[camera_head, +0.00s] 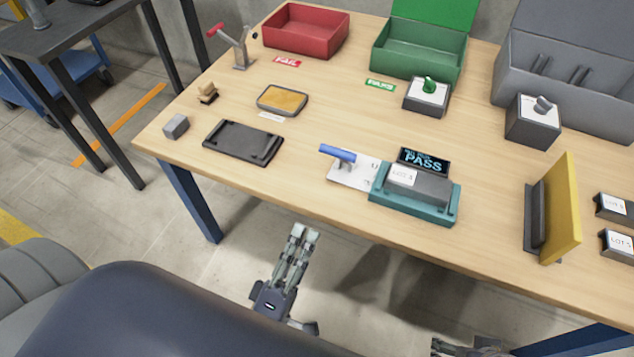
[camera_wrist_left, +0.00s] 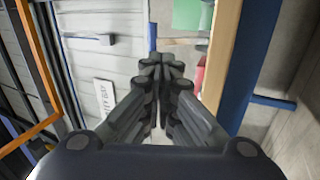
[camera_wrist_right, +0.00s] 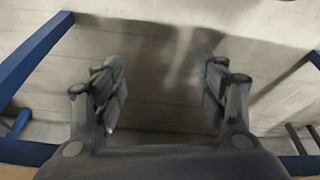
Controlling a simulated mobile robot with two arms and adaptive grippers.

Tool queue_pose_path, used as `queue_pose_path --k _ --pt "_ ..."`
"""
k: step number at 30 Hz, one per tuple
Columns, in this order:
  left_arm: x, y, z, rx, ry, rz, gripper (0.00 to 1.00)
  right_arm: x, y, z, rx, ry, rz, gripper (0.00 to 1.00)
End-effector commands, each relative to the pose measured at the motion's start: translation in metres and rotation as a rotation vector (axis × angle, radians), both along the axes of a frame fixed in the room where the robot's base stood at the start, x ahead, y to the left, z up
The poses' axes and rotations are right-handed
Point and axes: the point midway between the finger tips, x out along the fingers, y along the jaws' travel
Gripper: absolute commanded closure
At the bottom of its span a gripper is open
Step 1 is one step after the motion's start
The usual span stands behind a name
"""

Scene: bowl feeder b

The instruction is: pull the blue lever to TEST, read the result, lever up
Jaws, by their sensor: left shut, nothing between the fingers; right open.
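The blue lever (camera_head: 338,153) stands on a white plate (camera_head: 350,173) at the front middle of the table. Beside it on the right is a teal test fixture (camera_head: 415,207) holding a grey block labelled LOT 3 (camera_head: 420,184). The small screen (camera_head: 423,161) behind the block reads PASS in light blue. My left gripper (camera_head: 305,232) is in front of the table's front edge, apart from the lever, shut and empty; its closed fingers also show in the left wrist view (camera_wrist_left: 163,72). My right gripper (camera_wrist_right: 160,90) is open and empty over floor; only part shows at the bottom of the head view.
A red FAIL bin (camera_head: 305,30) and a green PASS bin (camera_head: 418,48) stand at the back. A black tray (camera_head: 243,142) lies left of the lever. A yellow panel (camera_head: 562,210) stands upright at right, near more LOT blocks (camera_head: 612,207).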

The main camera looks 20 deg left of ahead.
Motion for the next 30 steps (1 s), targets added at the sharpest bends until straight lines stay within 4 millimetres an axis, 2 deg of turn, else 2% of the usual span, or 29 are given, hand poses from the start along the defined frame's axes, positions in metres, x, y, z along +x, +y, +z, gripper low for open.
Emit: queue_pose_path --k 6,18,23,30 --pt "-0.004 0.005 0.009 -0.066 -0.034 0.008 1.0 -0.004 -0.001 0.007 -0.001 -0.006 -0.001 0.34" --pt "0.0 0.005 0.011 -0.065 -0.035 0.008 1.0 -0.004 -0.001 0.008 0.0 -0.006 -0.001 0.34" --pt "0.02 0.004 0.021 -0.065 -0.038 0.008 1.0 -0.004 -0.001 0.008 0.0 -0.006 -0.001 0.34" --pt "0.068 0.003 0.042 -0.065 -0.039 0.009 1.0 -0.004 -0.001 0.009 0.0 -0.006 -0.001 0.34"
